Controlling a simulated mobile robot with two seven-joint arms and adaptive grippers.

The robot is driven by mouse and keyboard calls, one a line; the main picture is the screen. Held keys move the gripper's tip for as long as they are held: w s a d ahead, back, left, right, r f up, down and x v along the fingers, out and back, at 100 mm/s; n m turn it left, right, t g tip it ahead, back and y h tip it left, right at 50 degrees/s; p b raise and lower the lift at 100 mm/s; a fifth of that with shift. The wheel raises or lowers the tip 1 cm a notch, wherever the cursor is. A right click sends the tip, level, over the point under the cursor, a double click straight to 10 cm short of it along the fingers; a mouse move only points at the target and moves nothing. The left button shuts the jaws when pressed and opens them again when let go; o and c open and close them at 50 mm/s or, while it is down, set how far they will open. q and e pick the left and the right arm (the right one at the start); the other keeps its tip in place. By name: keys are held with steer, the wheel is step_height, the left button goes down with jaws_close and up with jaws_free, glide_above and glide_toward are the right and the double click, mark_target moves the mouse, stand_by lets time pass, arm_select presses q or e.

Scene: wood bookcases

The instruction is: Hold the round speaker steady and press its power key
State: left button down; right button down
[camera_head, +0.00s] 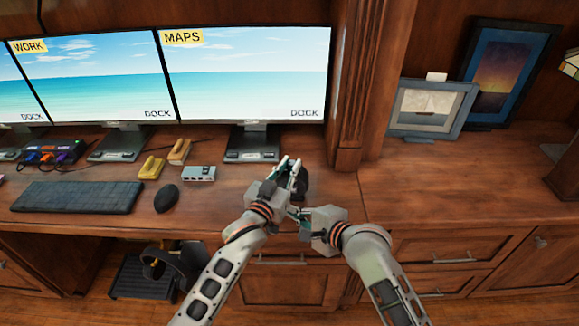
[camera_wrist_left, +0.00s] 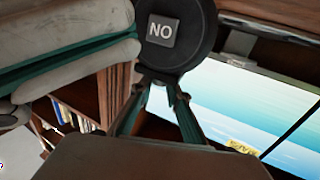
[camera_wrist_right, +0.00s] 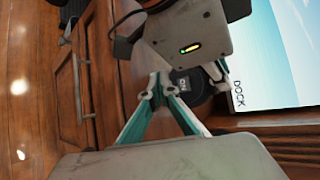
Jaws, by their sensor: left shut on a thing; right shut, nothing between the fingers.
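The round speaker (camera_head: 302,182) is black and is held near the desk's front edge. In the left wrist view, its round face (camera_wrist_left: 190,60) carries a grey square key (camera_wrist_left: 163,30) that reads "NO" from this angle. My left gripper (camera_head: 287,170) is shut on the speaker at its rim. My right gripper (camera_head: 292,212) is shut and empty, just below and beside it. In the right wrist view, my right fingertips (camera_wrist_right: 160,86) are close to the key (camera_wrist_right: 182,84); I cannot tell whether they touch it. Part of the speaker is hidden behind both grippers.
Several monitors (camera_head: 250,75) stand behind. A keyboard (camera_head: 77,197), a mouse (camera_head: 166,197), a small grey box (camera_head: 199,173) and yellow blocks (camera_head: 151,167) lie to the left. Framed pictures (camera_head: 431,108) stand at the right. The desk top right of the pillar (camera_head: 369,80) is mostly clear.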

mark_target(293, 199)
steer(key=shift+w, duration=2.45)
steer(key=shift+w, duration=0.1)
steer(key=shift+w, duration=0.35)
steer(key=shift+s, duration=0.45)
steer(key=shift+s, duration=0.1)
steer(key=shift+s, duration=2.95)
